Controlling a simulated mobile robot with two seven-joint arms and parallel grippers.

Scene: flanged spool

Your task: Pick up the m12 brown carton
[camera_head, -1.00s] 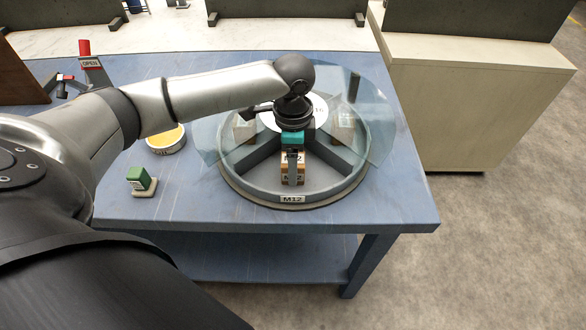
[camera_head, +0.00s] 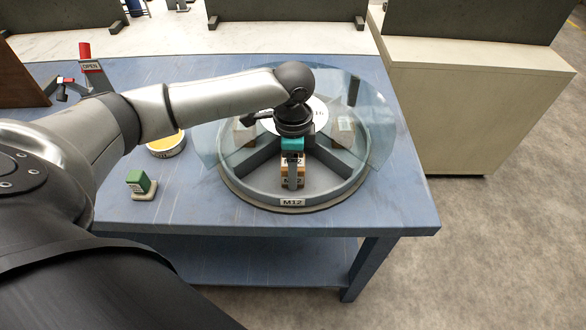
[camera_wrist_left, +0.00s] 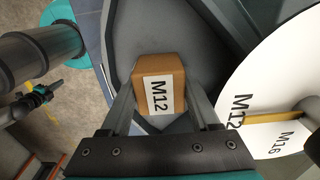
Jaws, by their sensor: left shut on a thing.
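The brown M12 carton (camera_head: 292,171) is in the front compartment of the round spool-like carousel (camera_head: 335,193), behind its M12 rim label. My left gripper (camera_head: 292,181) reaches down over it, with one finger in front of the carton. In the left wrist view the carton (camera_wrist_left: 174,72) shows its white M12 label between the two fingers of the left gripper (camera_wrist_left: 161,92), which is shut on it. I cannot tell whether the carton's bottom touches the compartment floor. My right gripper is out of view.
A clear cover (camera_head: 375,115) stands around the carousel's back and sides. Other cartons (camera_head: 343,130) sit in other compartments.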

